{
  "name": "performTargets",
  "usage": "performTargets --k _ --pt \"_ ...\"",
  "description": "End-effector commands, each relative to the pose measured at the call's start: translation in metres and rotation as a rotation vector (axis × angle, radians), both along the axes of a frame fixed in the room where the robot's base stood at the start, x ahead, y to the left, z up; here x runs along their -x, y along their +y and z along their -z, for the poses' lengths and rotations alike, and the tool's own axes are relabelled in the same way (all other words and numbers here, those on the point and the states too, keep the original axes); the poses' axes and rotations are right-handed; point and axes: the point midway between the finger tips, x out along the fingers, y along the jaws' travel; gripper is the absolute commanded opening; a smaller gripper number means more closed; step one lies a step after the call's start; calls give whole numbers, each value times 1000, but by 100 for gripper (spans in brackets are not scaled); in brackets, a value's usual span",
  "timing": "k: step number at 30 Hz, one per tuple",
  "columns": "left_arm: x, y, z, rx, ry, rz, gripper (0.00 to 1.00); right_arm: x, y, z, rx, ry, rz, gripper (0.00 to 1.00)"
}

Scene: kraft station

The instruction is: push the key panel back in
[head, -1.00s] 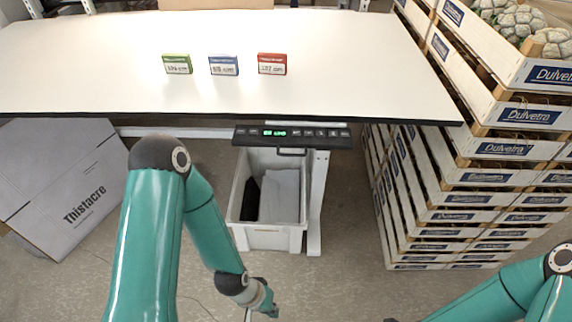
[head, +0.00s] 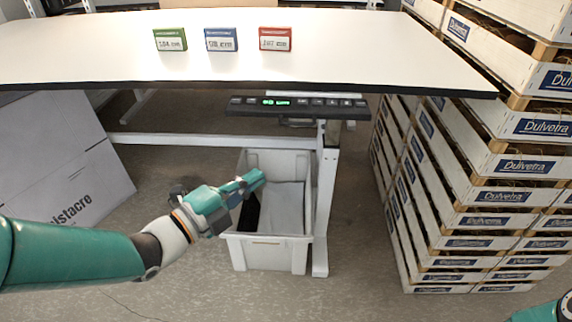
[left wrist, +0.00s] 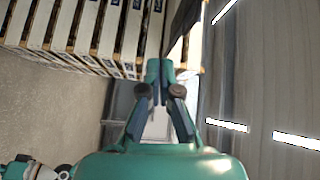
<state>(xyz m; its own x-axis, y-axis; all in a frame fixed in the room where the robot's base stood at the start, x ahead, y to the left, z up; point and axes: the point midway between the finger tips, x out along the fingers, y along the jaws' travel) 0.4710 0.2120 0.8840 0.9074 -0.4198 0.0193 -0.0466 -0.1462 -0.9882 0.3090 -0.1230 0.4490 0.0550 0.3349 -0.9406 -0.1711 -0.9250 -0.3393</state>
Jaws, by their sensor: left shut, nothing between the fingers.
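The black key panel (head: 297,105) hangs under the front edge of the white table (head: 330,65) and juts out towards me. Its lit green display and row of keys face up. My left gripper (head: 258,178) is shut and empty, below and left of the panel and apart from it, in front of the opening of the white bin. In the left wrist view its shut fingertips (left wrist: 153,68) show; I cannot make out the panel for sure there. My right gripper is not in the head view; only a bit of my right arm shows at the bottom right corner.
Green (head: 170,40), blue (head: 221,40) and red (head: 275,39) boxes stand on the table. A white bin (head: 268,252) stands below, beside a table leg (head: 325,205). Stacked crates (head: 470,195) rise at the right; a grey carton (head: 65,165) leans at the left.

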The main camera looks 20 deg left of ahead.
Motion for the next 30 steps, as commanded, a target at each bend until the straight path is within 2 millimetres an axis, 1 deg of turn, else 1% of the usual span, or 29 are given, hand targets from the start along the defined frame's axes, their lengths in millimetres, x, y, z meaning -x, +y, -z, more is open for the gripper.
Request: performTargets --k 1,3,6,10,14,24,25,27,30 --pt "9 0 -3 -70 -81 11 0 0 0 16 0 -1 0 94" --pt "17 -2 -14 -141 -158 27 0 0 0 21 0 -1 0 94" --pt "22 -6 -23 -195 -212 39 0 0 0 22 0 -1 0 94" --pt "15 -12 -28 -206 -226 45 0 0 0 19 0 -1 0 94" --pt "-2 -22 -30 -203 -222 48 0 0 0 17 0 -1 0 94" --pt "-62 -54 -39 -203 -221 46 0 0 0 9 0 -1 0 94" --pt "-68 -54 -40 -203 -220 42 0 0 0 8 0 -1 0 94" --pt "-79 -48 -42 -203 -220 39 0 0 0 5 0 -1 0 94" --pt "-90 -44 -44 -203 -220 39 0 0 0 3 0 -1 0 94"
